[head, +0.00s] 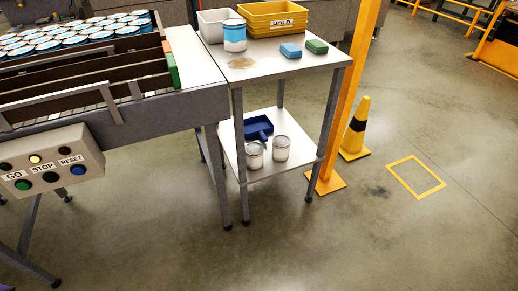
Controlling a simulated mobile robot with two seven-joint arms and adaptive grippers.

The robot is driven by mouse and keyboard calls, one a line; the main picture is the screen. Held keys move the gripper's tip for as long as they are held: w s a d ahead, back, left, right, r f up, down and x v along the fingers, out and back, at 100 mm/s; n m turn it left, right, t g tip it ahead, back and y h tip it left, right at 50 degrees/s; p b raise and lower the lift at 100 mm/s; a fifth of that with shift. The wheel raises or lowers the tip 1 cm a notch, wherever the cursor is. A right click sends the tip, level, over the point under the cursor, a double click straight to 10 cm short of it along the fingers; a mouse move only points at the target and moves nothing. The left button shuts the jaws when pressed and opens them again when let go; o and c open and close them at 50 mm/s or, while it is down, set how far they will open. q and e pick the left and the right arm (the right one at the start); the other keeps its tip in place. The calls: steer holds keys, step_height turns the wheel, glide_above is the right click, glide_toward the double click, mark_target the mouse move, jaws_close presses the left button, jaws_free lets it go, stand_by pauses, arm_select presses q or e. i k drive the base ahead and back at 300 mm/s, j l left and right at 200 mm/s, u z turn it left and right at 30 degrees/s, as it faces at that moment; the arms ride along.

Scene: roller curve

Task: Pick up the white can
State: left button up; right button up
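A can (234,37) with a blue and white side stands upright on the small metal table (255,71), near its back left. Two plain whitish-grey cans, a left one (254,156) and a right one (281,149), stand upright on the table's lower shelf (264,171). I cannot tell which of these the task calls the white can. Neither of my grippers is in view.
A white bin (213,27), a yellow HOLD bin (270,17), a blue block (290,50) and a green block (316,47) are on the tabletop. A dark blue scoop (258,129) lies on the shelf. A conveyor (130,98), orange post (346,95) and cone (356,130) stand nearby. Front floor is clear.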

mark_target(254, 151)
steer(key=i+l, duration=0.3)
steer(key=i+l+u, duration=0.15)
steer(key=i+l, duration=0.2)
steer(key=l, duration=0.15)
steer(key=i+l, duration=0.3)
steer(key=i+l+u, duration=0.15)
steer(key=i+l, duration=0.15)
steer(key=l, duration=0.25)
